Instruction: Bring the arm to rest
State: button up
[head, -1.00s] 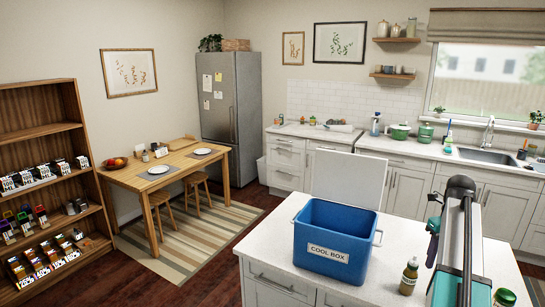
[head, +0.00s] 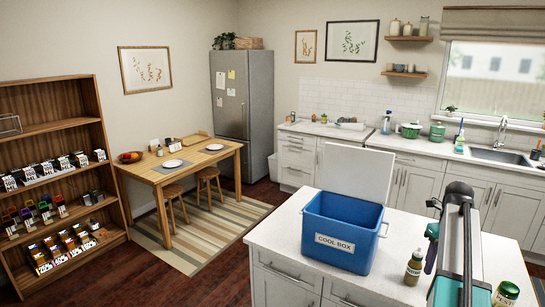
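My arm (head: 456,225) is folded upright at the right of the head view, a grey and teal column in front of the island counter. Smaller dark and teal parts (head: 432,231) show at its left side and may be my wrist and gripper. The fingers cannot be made out, and no object is seen held.
The white island counter (head: 285,235) holds an open blue cool box (head: 335,255), a brown bottle (head: 413,268) and a green-lidded jar (head: 506,294) near my arm. A stocked wooden shelf (head: 55,128) and a table (head: 190,163) stand left.

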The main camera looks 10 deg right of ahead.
jog(key=s+a+f+n+g+b, duration=0.1)
jog(key=a+f+n+b, duration=0.1)
jog(key=a+f, duration=0.85)
jog(key=s+a+f+n+g+y+b, duration=0.1)
jog(key=s+a+f+n+g+b, duration=0.15)
jog(key=a+f, duration=0.85)
jog(key=a+f+n+g+b, duration=0.15)
jog(key=a+f, duration=0.55)
jog(key=f, duration=0.9)
jog(key=s+a+f+n+b, duration=0.2)
jog(key=s+a+f+n, duration=0.3)
jog(key=s+f+n, duration=0.3)
jog(key=s+a+f+n+b, duration=0.2)
jog(key=s+a+f+n, duration=0.3)
jog(key=s+f+n, duration=0.3)
jog(key=s+a+f+n+h+b, duration=0.1)
jog(key=s+a+f+n, duration=0.4)
jog(key=s+n, duration=0.5)
notch_tip(320, 180, down, 3)
jog(key=n, duration=0.4)
jog(key=shift+a+b, duration=0.25)
jog(key=shift+b, duration=0.15)
